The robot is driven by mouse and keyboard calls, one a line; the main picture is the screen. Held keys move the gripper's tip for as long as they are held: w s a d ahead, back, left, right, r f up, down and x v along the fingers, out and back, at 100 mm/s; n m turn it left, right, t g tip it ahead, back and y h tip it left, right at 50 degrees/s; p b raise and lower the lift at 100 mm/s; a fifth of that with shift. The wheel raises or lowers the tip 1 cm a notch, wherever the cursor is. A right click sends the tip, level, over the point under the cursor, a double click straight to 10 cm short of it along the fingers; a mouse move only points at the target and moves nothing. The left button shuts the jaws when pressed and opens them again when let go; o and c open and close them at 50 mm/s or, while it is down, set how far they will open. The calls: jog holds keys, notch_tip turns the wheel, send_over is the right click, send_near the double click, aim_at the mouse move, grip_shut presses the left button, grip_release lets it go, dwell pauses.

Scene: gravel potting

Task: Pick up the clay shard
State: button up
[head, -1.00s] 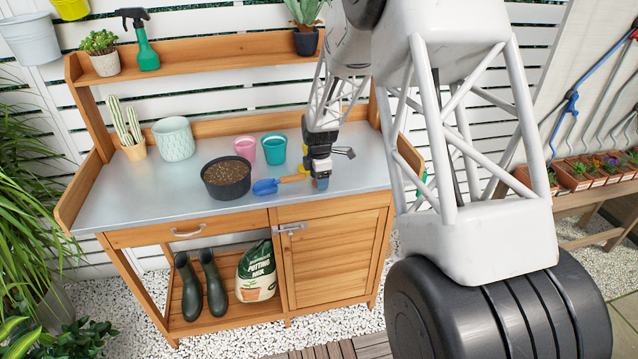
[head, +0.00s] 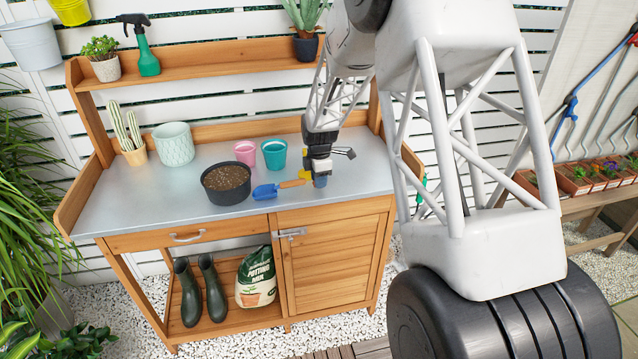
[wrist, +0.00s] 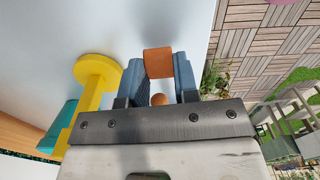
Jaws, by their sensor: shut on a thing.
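The clay shard (wrist: 158,62) is an orange-brown, blocky piece in the wrist view. It sits between the two blue-grey fingers of my gripper (wrist: 158,72), which is shut on it. A small round orange-brown thing (wrist: 158,99) shows farther in between the fingers; I cannot tell what it is. In the head view, my gripper (head: 320,181) is over the right part of the metal bench top (head: 140,200), near its front edge. The shard is too small to make out there.
A blue trowel (head: 266,191) lies left of my gripper, by a dark pot of soil (head: 226,182). A yellow thing (wrist: 97,75) is close beside the gripper. A pink pot (head: 245,152) and a teal pot (head: 274,154) stand behind. The bench's front left is clear.

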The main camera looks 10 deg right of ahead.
jog(key=shift+r, duration=0.7)
jog(key=shift+s+r, duration=0.25)
jog(key=shift+s, duration=0.05)
jog(key=s+r, duration=0.1)
jog(key=s, duration=1.4)
jog(key=shift+s+a+r, duration=0.15)
dwell(0.6)
jog(key=w+a+r+m, duration=0.1)
jog(key=w+r+m, duration=0.65)
jog(key=w, duration=0.45)
jog(key=w+a+r+m, duration=0.2)
jog(key=w+r+m, duration=0.5)
jog(key=w, duration=0.4)
jog(key=w+a+f+n, duration=0.2)
jog(key=w+a+n, duration=0.1)
jog(key=n, duration=0.4)
jog(key=w+a+f+n, duration=0.2)
jog(key=w+a+n, duration=0.1)
jog(key=w+n, duration=0.3)
jog(key=shift+w+a+f+n, duration=0.3)
jog(key=shift+a+n, duration=0.1)
jog(key=shift+n, duration=0.35)
